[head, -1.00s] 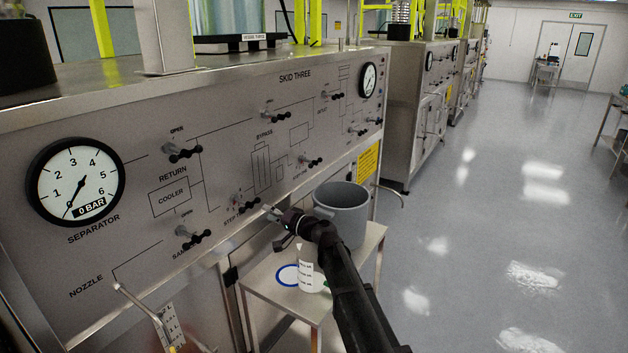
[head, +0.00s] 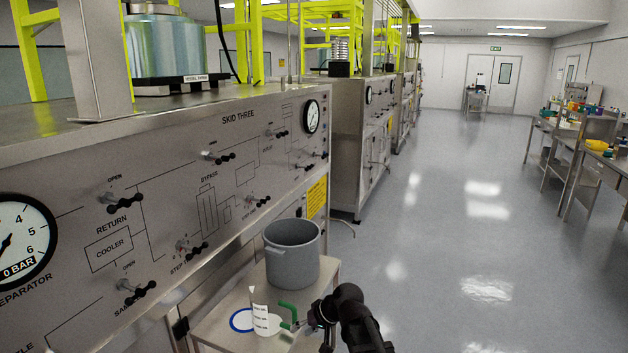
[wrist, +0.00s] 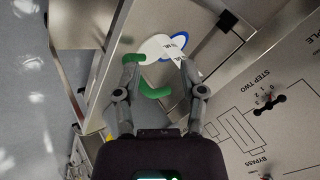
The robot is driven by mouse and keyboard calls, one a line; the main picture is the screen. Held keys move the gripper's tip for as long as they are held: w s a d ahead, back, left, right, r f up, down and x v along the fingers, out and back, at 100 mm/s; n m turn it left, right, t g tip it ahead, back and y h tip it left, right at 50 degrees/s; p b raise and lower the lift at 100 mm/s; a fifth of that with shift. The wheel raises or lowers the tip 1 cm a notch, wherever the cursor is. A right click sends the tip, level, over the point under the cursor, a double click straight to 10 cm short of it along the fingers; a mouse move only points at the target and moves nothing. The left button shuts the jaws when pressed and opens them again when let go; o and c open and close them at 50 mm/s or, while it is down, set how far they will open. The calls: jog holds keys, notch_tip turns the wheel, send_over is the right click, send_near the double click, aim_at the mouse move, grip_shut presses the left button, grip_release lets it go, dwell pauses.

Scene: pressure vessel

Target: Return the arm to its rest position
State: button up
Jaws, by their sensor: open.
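My gripper (head: 312,322) is open, low in the head view, just right of a white labelled container with a green part (head: 262,318) on the small side table (head: 215,335). In the wrist view my gripper's fingers (wrist: 157,66) are spread, with white and green parts of the container (wrist: 155,47) showing between and beyond them. I see nothing clamped, and I cannot tell whether a finger touches the container.
A grey bucket (head: 292,255) stands on the side table behind the container. The skid three panel (head: 150,200) with gauges and black valve handles fills the left. Open floor (head: 470,270) lies to the right, with benches (head: 590,150) along the far right.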

jog(key=s+d+f+m+g+h, duration=0.1)
jog(key=s+d+f+h, duration=0.1)
jog(key=s+d, duration=0.4)
jog(key=s+d+f+m+g+h, duration=0.1)
jog(key=s+d+h, duration=0.4)
jog(key=d, duration=0.9)
jog(key=shift+s+f+g, duration=0.3)
jog(key=shift+s+f, duration=0.1)
jog(key=shift+s, duration=0.6)
